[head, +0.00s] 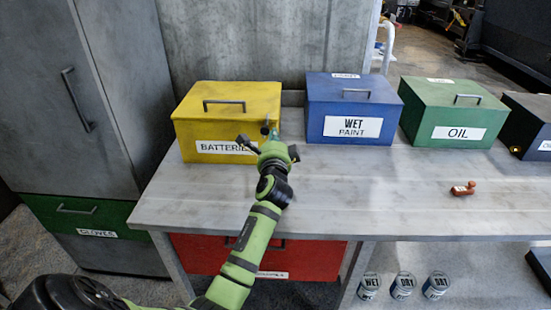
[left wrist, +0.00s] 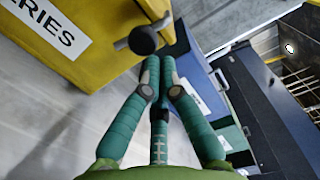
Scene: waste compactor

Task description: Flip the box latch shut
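The yellow batteries box (head: 225,105) stands at the left of the table with its lid down. A dark latch with a round knob (left wrist: 143,40) is at its right front edge. In the head view the latch (head: 266,126) is small and partly behind my left gripper (head: 271,136). In the left wrist view my left gripper (left wrist: 160,72) has its teal fingertips together just below the knob, with nothing visible between them. I cannot tell whether they touch the knob. My right gripper is not in view.
A blue wet paint box (head: 330,115), a green oil box (head: 425,100) and a dark box (head: 530,115) stand to the right. A small reddish-brown object (head: 463,188) lies on the grey table (head: 360,205). The table's middle is clear. Several cans stand below.

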